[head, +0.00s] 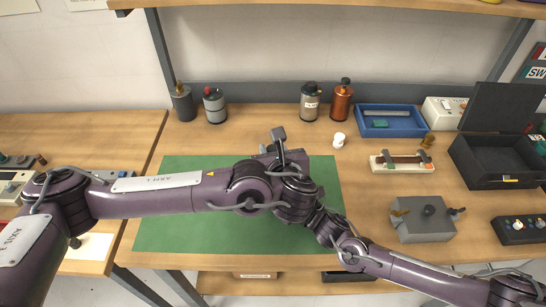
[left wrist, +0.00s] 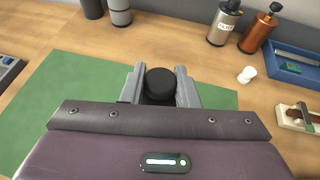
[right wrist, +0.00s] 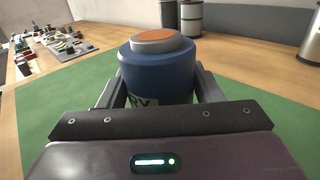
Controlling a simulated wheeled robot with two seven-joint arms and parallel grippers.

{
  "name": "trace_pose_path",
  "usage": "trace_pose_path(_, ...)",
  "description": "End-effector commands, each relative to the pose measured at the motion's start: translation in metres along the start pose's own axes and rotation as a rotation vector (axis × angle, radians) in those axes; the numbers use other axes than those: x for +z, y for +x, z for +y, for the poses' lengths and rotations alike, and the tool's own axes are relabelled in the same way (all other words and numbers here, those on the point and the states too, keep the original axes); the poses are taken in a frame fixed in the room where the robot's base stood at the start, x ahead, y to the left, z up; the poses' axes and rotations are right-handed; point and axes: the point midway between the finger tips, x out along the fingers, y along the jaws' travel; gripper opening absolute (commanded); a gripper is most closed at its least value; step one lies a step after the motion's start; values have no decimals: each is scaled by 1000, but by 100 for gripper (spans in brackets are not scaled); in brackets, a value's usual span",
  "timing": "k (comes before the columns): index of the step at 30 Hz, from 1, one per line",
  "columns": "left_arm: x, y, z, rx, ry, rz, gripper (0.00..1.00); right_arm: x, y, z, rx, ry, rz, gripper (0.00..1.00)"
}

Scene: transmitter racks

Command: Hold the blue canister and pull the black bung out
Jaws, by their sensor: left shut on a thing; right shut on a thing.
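My left gripper (left wrist: 159,72) is shut on the black bung (left wrist: 160,86), whose round dark top shows between the fingers in the left wrist view. My right gripper (right wrist: 158,78) is shut around the sides of the blue canister (right wrist: 157,74) in the right wrist view. The canister is upright, with a pale collar and an orange round face (right wrist: 156,35) on top; no black bung shows in it there, and the left gripper is not in that view. In the head view my arms hide the canister, and the left gripper (head: 279,143) shows only in part.
A green mat (head: 185,232) lies under my arms. Behind it stand a dark bottle (head: 182,106), a grey canister (head: 215,108), another grey canister (head: 310,102) and a copper bottle (head: 341,103). A white cap (head: 339,141), blue tray (head: 391,132) and grey box (head: 424,226) are to the right.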

Motion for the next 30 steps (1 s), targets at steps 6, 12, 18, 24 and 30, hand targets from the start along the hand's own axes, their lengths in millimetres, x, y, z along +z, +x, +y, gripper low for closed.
trace_pose_path(6,7,-3,0,0,2,0,0,1,0,0,0,0,-3,18)
trace_pose_path(12,7,-3,0,0,1,-1,0,1,0,0,0,0,-3,71)
trace_pose_path(18,7,-3,0,0,1,-1,0,1,0,0,0,0,-1,84)
trace_pose_path(24,6,-2,0,0,1,-1,0,0,-2,0,0,0,0,84)
trace_pose_path(30,0,0,0,0,1,0,0,-3,-26,-1,-1,-1,2,84)
